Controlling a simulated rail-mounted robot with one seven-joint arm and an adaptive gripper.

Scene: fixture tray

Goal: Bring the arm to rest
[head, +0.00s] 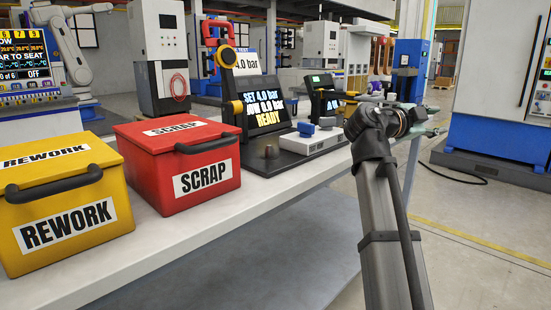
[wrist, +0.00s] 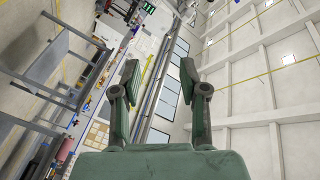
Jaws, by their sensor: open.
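My gripper (wrist: 159,78) is open in the wrist view, with its two fingers spread apart and nothing between them. That view looks out sideways over the hall, with walls, windows and shelving behind the fingers. In the head view my arm reaches up from the bottom right, and its wrist end is beside the far right edge of the bench (head: 215,215).
A yellow REWORK box (head: 66,238) and a red SCRAP box (head: 208,183) stand on the bench.

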